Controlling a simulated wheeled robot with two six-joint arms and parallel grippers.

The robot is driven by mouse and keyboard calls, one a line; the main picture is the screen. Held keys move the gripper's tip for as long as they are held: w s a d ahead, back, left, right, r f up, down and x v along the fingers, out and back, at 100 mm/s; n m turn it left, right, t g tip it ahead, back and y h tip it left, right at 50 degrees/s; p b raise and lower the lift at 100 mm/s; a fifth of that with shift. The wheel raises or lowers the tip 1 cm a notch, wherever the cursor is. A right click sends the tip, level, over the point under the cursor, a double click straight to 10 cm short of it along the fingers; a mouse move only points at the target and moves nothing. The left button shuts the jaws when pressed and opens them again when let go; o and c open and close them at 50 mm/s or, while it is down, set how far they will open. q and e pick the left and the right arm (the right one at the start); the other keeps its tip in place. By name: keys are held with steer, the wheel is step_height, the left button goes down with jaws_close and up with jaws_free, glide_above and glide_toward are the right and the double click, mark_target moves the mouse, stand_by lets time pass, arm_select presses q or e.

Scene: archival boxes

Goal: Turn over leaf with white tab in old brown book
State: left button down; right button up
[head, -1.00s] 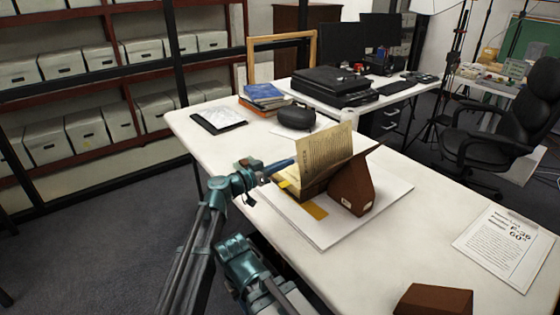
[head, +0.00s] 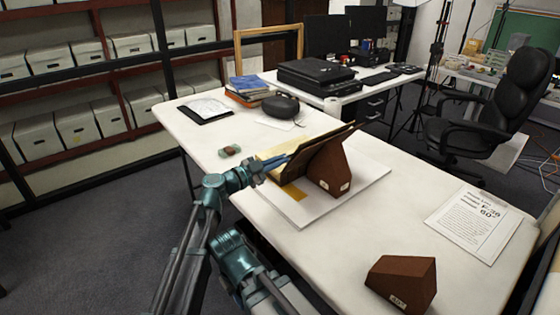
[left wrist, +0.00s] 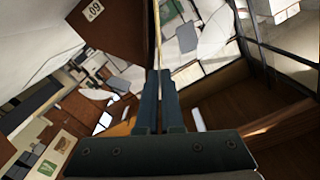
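The old brown book (head: 318,150) rests open on a brown wedge support (head: 328,170), which stands on a white board. A cream page (head: 277,151) shows on its left side, and a yellow strip (head: 293,192) lies at its front. My left gripper (head: 292,160) is at the open book. In the left wrist view its two fingers (left wrist: 158,78) are closed together, with the thin pale edge of a leaf (left wrist: 157,35) between them. That leaf is seen nearly edge-on. I cannot make out a white tab. My right gripper is not in view.
A second brown wedge (head: 402,282) and a printed sheet (head: 473,226) lie at the right of the table. A dark case (head: 281,106) and stacked books (head: 247,90) are behind.

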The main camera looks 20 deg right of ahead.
arm_select(q)
steer(key=shift+s+f, duration=0.1)
stand_by(0.3)
steer(key=c, duration=1.1)
jaws_free()
steer(key=shift+o, duration=0.2)
steer(key=v, duration=1.4)
steer(key=shift+d, duration=0.1)
